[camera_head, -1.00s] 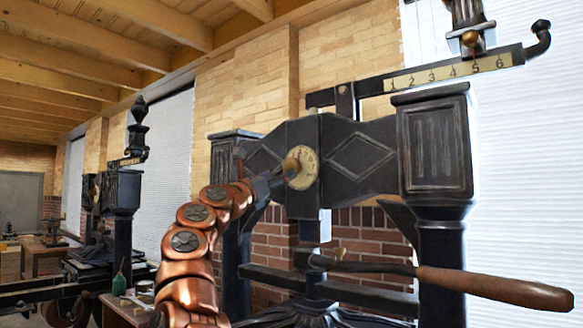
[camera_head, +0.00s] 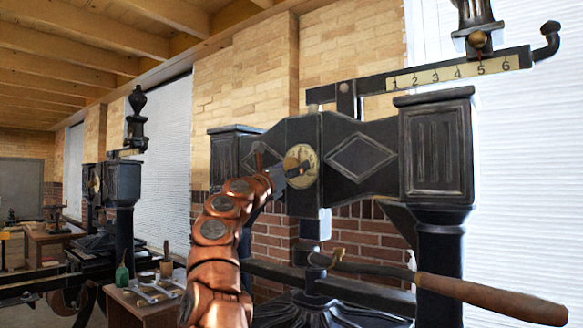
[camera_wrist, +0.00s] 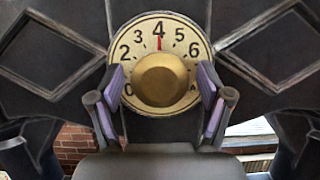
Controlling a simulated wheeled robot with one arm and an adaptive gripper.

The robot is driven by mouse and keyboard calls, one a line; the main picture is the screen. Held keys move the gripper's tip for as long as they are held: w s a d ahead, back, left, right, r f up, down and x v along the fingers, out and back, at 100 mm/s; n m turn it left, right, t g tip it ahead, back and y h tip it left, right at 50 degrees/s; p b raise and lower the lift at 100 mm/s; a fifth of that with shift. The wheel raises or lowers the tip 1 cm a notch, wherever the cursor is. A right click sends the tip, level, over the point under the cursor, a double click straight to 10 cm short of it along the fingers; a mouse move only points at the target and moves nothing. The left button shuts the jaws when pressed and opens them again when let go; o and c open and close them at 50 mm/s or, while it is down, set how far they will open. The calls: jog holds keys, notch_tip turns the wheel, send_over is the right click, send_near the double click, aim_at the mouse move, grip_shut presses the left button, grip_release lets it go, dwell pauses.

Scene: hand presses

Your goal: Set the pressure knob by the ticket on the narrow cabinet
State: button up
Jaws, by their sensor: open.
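The pressure knob (camera_wrist: 160,78) is a round brass knob on a cream dial (camera_wrist: 139,32) with black numbers. In the wrist view a red mark stands at the top, just under the 4. The dial is on the black press head, also in the head view (camera_head: 309,160). My gripper (camera_wrist: 161,88) is open, one purple-padded finger on each side of the knob; I see gaps between pads and knob. In the head view my gripper (camera_head: 288,171) is at the dial and partly covers the knob. I see no ticket or narrow cabinet.
A wooden-handled lever (camera_head: 490,298) sticks out at lower right. A scale bar (camera_head: 455,72) numbered 1 to 6 runs above the press. A bench (camera_head: 150,311) with small tools and a green bottle (camera_head: 122,276) stands at lower left. Another press (camera_head: 122,190) stands behind.

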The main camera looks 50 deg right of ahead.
jog(key=c, duration=1.2)
jog(key=shift+o, duration=0.2)
